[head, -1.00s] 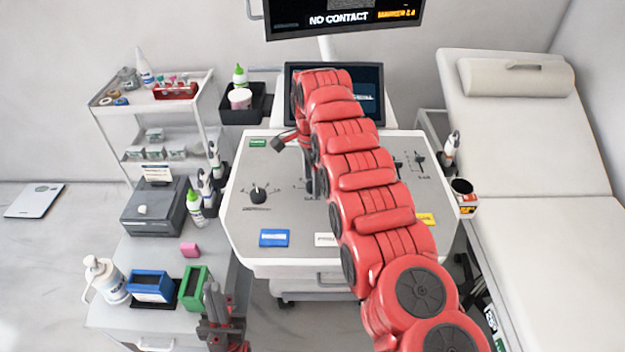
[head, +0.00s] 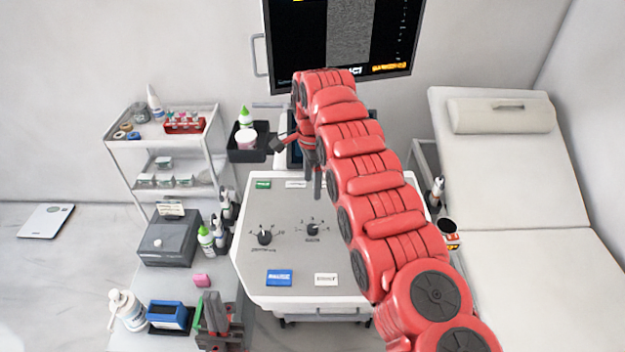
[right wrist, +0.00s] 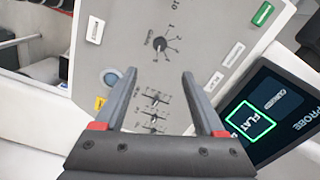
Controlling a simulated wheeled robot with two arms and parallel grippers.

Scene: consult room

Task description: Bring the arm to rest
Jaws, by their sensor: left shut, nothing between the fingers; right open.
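My right arm (head: 375,180) reaches forward from the lower right over the grey console panel (head: 285,205). Its gripper (head: 316,185) hangs near the panel's far edge. In the right wrist view this gripper (right wrist: 159,77) is open with nothing between its fingers. The panel, with a dial (right wrist: 159,45) and sliders (right wrist: 154,110), shows beyond them. Much of the panel's right part is hidden behind my right arm in the head view.
A monitor (head: 345,40) stands behind the right arm. An exam couch (head: 520,200) is at right. A shelf trolley (head: 165,135) stands at left.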

